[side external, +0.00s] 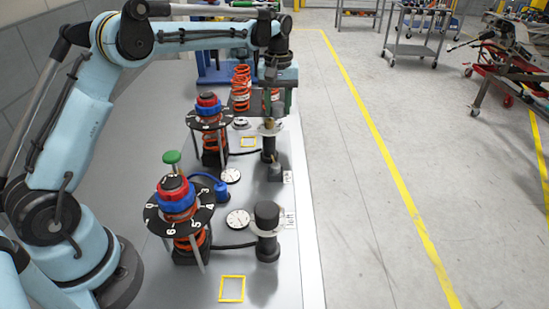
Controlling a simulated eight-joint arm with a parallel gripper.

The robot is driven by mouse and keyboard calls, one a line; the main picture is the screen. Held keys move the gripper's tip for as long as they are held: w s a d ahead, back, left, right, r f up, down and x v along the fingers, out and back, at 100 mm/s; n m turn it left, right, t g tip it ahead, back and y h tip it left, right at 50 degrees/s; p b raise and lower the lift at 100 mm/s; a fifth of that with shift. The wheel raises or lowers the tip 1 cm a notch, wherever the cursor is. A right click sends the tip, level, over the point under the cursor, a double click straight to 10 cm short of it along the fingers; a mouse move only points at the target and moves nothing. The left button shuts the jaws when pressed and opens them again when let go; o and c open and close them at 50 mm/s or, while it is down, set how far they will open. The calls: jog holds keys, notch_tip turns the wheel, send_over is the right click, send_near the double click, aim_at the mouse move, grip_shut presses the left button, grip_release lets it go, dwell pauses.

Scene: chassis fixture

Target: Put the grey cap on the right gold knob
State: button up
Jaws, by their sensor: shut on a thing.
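My gripper (277,108) is at the far end of the bench, pointing down over the far dark post (269,150). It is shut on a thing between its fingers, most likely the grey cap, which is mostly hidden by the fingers. A small gold-toned spot, possibly a knob (270,123), shows just under the fingertips at the top of that post. I cannot tell whether the held thing touches it. The near post has a dark rounded top (267,212). A small grey piece (275,173) stands on the bench between the two posts.
Two spring stacks with numbered black discs stand left of the posts: one near (179,215), one far (209,119). A green knob (172,157), dial gauges (238,219) and a yellow square outline (232,289) are on the bench (200,285). Orange springs (241,88) stand behind.

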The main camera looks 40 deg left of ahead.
aim_at(269, 121)
jog(key=s+d+r, duration=0.1)
jog(key=s+r, duration=0.1)
jog(key=s+d+r, duration=0.1)
jog(key=s+r, duration=0.1)
jog(key=r, duration=0.1)
jog(key=s+d+r, duration=0.1)
jog(key=s+r, duration=0.1)
jog(key=r, duration=0.1)
jog(key=shift+s+d, duration=0.2)
jog(key=shift+s+f, duration=0.1)
jog(key=shift+f, duration=1.75)
jog(key=shift+f, duration=0.1)
jog(key=shift+f, duration=1.05)
jog(key=shift+f, duration=0.1)
jog(key=shift+f, duration=0.4)
jog(key=shift+f, duration=0.15)
